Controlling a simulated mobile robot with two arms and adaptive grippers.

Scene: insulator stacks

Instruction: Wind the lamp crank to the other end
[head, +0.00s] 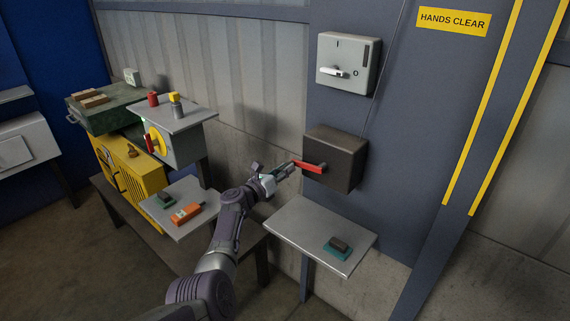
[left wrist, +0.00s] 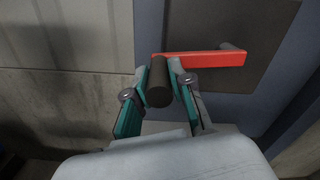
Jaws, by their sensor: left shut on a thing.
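The crank has a red arm (head: 309,167) on the front of a dark box (head: 338,148) mounted on the blue wall column. In the head view the arm points left, toward my left gripper (head: 282,171). In the left wrist view the red arm (left wrist: 205,59) runs left from a dark hub to a dark cylindrical handle (left wrist: 158,84). My left gripper (left wrist: 160,72) is shut on this handle, a finger on each side of it. The gripper covers the handle in the head view. My right gripper is in neither view.
A grey switch box (head: 349,63) is above the dark box. A small grey shelf (head: 310,232) below holds a teal-and-dark block (head: 338,246). To the left are a yellow cabinet (head: 135,177), a box with a yellow wheel (head: 156,141) and a lower shelf (head: 186,196).

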